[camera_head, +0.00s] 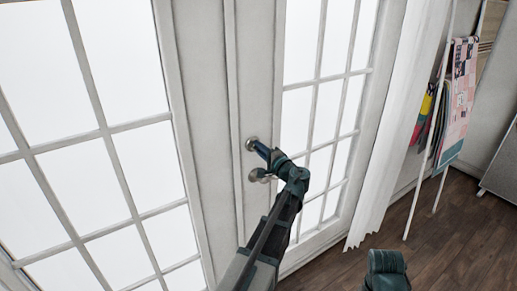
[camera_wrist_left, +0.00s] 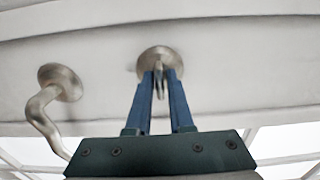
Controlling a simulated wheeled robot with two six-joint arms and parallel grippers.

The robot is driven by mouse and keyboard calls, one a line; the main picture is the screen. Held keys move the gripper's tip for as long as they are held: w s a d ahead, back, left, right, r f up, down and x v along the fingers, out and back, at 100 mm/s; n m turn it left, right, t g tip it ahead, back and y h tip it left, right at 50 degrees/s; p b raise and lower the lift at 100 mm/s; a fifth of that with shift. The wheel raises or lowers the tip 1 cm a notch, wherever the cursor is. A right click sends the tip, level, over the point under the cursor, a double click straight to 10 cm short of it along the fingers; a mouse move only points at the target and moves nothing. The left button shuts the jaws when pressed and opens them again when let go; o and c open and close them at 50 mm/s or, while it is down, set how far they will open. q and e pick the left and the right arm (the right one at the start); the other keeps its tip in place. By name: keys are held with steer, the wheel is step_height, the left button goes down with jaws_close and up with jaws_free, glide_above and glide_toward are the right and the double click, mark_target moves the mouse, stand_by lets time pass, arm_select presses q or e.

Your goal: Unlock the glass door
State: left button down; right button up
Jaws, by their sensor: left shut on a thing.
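The white-framed glass door (camera_head: 257,80) has a round metal lock (camera_head: 250,143) on its stile, with a metal handle (camera_head: 258,175) just below. My left gripper (camera_head: 262,150) reaches up to the lock from the lower right. In the left wrist view, its two blue fingers (camera_wrist_left: 160,90) are shut on the small thumb turn (camera_wrist_left: 160,80), which sticks out from the round lock plate (camera_wrist_left: 157,57). The curved handle (camera_wrist_left: 45,105) is to the left there, apart from the fingers. My right gripper does not show.
Another glazed panel (camera_head: 172,75) stands left of the lock. A white curtain (camera_head: 400,110) hangs on the right. Beyond it is a white rack (camera_head: 429,150) with hanging colorful fabrics (camera_head: 458,95). The wooden floor (camera_head: 450,235) at lower right looks clear.

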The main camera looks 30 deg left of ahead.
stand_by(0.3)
arm_select(q)
steer(key=c, duration=0.9)
jaws_free()
steer(key=shift+c, duration=0.2)
steer(key=v, duration=1.4)
steer(key=shift+f, duration=0.1)
steer(key=s+d+f+g+h+p, duration=0.2)
steer(key=s+d+f+g+h, duration=0.2)
steer(key=s+d+f+h, duration=0.3)
steer(key=s+d+f+n+g+h+p, duration=0.1)
steer(key=s+d+f+g+h+p, duration=0.1)
steer(key=s+d+f+g+h, duration=0.2)
steer(key=s+d+f+h, duration=0.2)
steer(key=s+d+f, duration=0.1)
steer(key=s+d, duration=0.2)
steer(key=s+d+f+h, duration=0.1)
steer(key=s+d+f, duration=0.2)
steer(key=s+d, duration=0.2)
steer(key=shift+s+d+f+h, duration=0.3)
steer(key=shift+d+h, duration=0.1)
steer(key=shift+d, duration=1.5)
